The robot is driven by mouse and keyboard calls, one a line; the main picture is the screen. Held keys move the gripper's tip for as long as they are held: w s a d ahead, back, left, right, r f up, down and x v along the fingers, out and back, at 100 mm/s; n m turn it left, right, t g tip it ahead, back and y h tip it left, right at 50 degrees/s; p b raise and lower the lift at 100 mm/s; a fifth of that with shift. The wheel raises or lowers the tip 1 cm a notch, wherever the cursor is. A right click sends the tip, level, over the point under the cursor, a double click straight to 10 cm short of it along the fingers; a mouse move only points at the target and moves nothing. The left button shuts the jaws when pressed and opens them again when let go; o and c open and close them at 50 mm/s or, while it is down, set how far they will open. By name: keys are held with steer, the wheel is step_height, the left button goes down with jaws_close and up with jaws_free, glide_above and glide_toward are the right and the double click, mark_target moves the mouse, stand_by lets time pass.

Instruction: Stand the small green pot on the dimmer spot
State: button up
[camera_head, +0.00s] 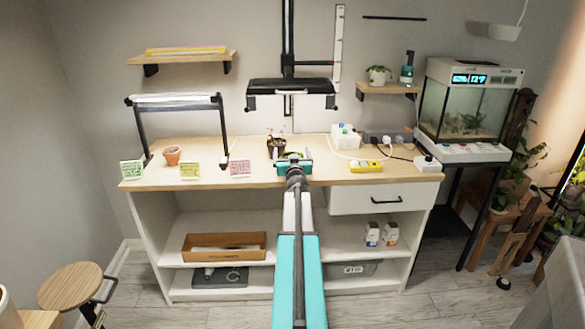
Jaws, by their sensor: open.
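My gripper (292,157) is over the front middle of the wooden bench top, its two fingers apart. Something small and green (292,154) shows between the fingers, partly hidden by the teal gripper body; it may be the small green pot or its plant. I cannot tell whether the fingers touch it. A dark brown pot (276,146) with a thin plant stands just behind and left of my gripper. Two lamps are over the bench: a low frame with a pale bar (176,98) at left and a black hanging lamp (291,87) at the middle. Which spot is dimmer is not clear.
A terracotta pot (172,155) stands under the left frame. Green (131,170), yellow (190,170) and pink (240,168) cards stand along the front edge. A yellow device (365,166), white box (345,136) and cables occupy the right. Bare bench top lies between terracotta and brown pots.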

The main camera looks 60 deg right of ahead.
stand_by(0.4)
steer(key=c, duration=1.4)
steer(key=shift+o, duration=0.2)
steer(key=shift+c, duration=0.7)
steer(key=shift+r, duration=0.1)
steer(key=shift+r, duration=0.15)
steer(key=s+a+r+p, duration=0.1)
steer(key=s+a, duration=0.2)
steer(key=a, duration=0.1)
steer(key=s+a+r+p, duration=0.2)
steer(key=s+a, duration=0.1)
steer(key=a, duration=0.1)
steer(key=s+a+r+p, duration=0.1)
steer(key=s+a+p, duration=0.1)
steer(key=a, duration=0.3)
steer(key=shift+s+r, duration=0.3)
steer(key=shift+s, duration=0.35)
